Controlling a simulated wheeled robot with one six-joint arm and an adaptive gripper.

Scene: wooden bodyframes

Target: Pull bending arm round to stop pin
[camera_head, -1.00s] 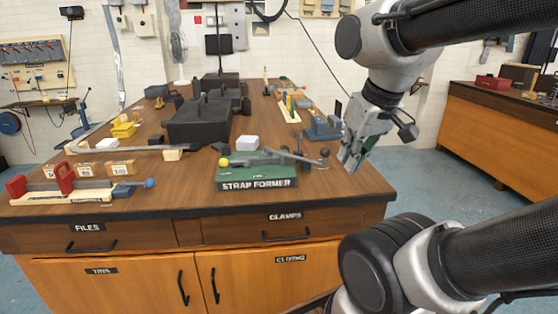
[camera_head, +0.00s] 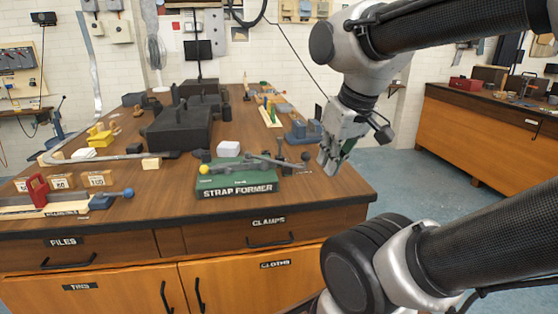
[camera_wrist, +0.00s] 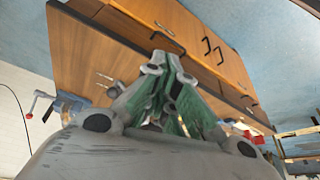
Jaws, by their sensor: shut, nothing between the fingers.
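The strap former, a green block with white lettering (camera_head: 237,190), stands near the front right of the wooden bench in the head view. Its grey bending arm (camera_head: 272,161) lies across the top and reaches right, with a dark ball knob (camera_head: 305,156) at its right end. A yellow ball (camera_head: 204,169) sits at the former's left end. I cannot make out for sure which upright is the stop pin. My gripper (camera_head: 326,168) is shut and empty, right of the knob and apart from it in the picture. The wrist view shows its fingers (camera_wrist: 162,62) but not the former.
A white block (camera_head: 229,148) and black boxes (camera_head: 180,130) stand behind the former. A blue fixture (camera_head: 303,132) is behind it to the right. A red-handled tool (camera_head: 38,192) and labelled wooden blocks (camera_head: 97,179) lie left. The floor (camera_head: 405,185) right of the bench is clear.

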